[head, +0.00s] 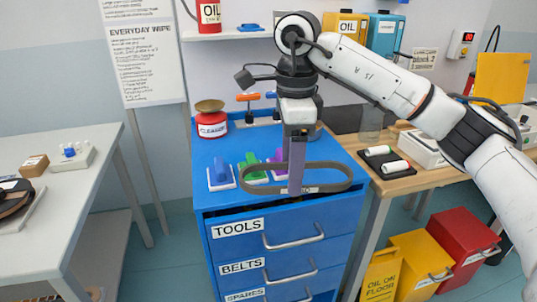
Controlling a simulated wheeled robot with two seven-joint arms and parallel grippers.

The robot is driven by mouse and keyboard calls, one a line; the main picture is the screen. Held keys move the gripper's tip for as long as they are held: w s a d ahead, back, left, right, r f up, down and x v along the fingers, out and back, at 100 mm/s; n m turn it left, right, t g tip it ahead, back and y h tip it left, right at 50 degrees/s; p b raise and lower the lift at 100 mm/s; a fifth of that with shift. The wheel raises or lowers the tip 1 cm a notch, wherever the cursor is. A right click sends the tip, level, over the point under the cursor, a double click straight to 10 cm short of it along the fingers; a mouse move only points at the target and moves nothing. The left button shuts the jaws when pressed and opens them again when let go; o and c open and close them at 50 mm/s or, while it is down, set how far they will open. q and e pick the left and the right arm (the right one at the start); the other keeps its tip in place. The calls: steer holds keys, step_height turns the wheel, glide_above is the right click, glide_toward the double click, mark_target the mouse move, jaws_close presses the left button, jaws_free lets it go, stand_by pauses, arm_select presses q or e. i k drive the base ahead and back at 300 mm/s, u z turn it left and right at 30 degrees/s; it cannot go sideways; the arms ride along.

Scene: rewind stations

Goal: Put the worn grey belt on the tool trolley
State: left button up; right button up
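The worn grey belt (333,189) is a flattened dark loop at the front of the blue tool trolley (208,155), in the head view. My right gripper (297,188) points straight down at the belt's middle, its fingers crossing the near strand, and looks shut on it. The fingers are seen edge-on, so the gap between them is hidden. The belt lies level over the trolley top's front edge; I cannot tell whether it touches the top. My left gripper is not in view.
Blue, green and purple blocks (219,174) on small white bases stand behind the belt. A white table (85,185) is on the left, a wooden bench (399,184) on the right.

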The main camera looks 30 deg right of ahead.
mark_target(244, 150)
steer(key=i, duration=0.9)
